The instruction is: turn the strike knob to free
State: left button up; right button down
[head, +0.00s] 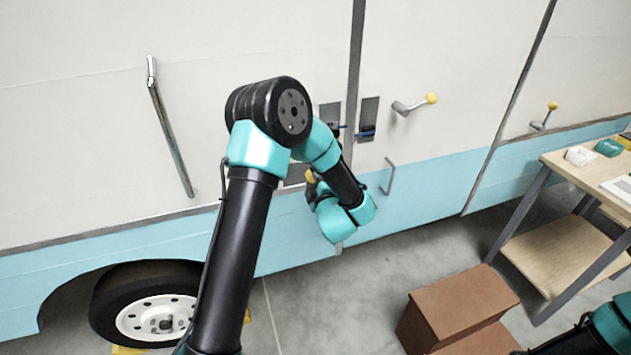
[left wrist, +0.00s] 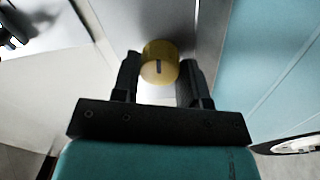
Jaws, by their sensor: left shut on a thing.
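The strike knob (left wrist: 160,52) is a round yellow knob with a dark mark on its face, seen in the left wrist view. My left gripper (left wrist: 160,72) is shut on it, with one black finger on each side. In the head view only a small yellow piece of the knob (head: 310,176) shows at the camper wall; my left arm hides the rest and most of the gripper. What the dark mark points at is too small to tell. Part of my right arm shows at the lower right of the head view; its gripper is out of view.
Dark latch plates (head: 368,119) sit beside the door seam above my left wrist. A yellow-tipped lever (head: 430,98) and a handle (head: 390,177) are to the right. Brown steps (head: 460,305) stand on the floor, and a wooden workbench (head: 585,175) is at right.

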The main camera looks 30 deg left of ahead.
pick_arm(q)
jog(key=shift+s+m, duration=0.1)
jog(key=shift+m, duration=5.2)
jog(key=shift+h, duration=0.4)
jog(key=o, duration=0.9)
jog(key=v, duration=1.7)
jog(key=shift+s+d+f, duration=0.1)
jog(key=shift+s+f, duration=0.05)
jog(key=shift+f, duration=0.1)
jog(key=shift+f, duration=0.1)
